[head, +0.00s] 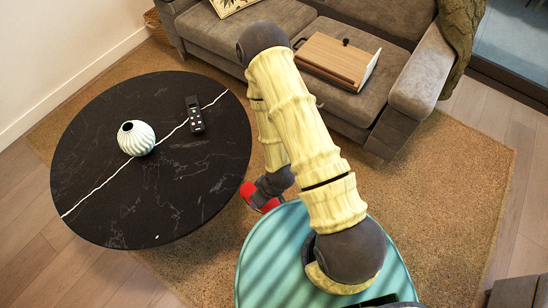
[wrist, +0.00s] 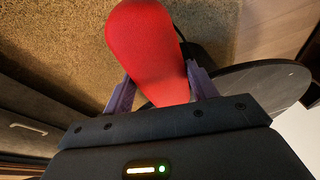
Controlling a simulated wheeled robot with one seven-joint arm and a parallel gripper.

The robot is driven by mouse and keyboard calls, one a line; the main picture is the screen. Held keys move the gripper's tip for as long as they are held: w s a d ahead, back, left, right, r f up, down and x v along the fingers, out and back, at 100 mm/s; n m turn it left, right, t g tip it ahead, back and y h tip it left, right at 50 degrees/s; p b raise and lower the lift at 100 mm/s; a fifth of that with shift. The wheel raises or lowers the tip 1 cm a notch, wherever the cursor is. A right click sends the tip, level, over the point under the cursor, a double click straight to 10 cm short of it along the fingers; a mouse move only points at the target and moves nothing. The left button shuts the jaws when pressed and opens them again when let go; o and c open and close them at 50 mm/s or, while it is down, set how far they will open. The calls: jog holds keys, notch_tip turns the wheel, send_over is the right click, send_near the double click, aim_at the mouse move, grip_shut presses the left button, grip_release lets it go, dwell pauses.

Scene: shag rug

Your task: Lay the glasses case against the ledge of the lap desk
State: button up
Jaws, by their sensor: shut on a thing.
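The red glasses case (wrist: 150,45) is held between the two fingers of my gripper (wrist: 160,82) in the wrist view, its rounded end pointing away from the palm. In the head view a small part of the red case (head: 250,194) shows above the rug, between the round table and the sofa; my arm hides most of my gripper there. The lap desk (head: 330,52) is a wooden board with pale sides, lying on the right part of the sofa seat, well apart from the case. A strip along its near edge (head: 326,77) looks like the ledge.
A black round table (head: 100,195) at left bears a white ribbed vase (head: 136,138) and a dark remote (head: 195,115). A teal round top (head: 270,255) is at the bottom. The grey sofa (head: 400,42) has a raised right armrest (head: 425,80) beside the lap desk.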

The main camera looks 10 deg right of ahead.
jog(key=w+d+r+m, duration=0.2)
jog(key=w+d+r, duration=0.2)
jog(key=w+r, duration=0.1)
jog(key=w+d+r+m+t, duration=0.1)
jog(key=w+d+r+m, duration=0.1)
jog(key=w+r, duration=0.3)
jog(key=w+d+r+m+h, duration=0.1)
jog(key=w+d+r, duration=0.3)
jog(key=w, duration=0.6)
jog(key=shift+d+r+m, duration=0.4)
jog(key=shift+d+m, duration=0.4)
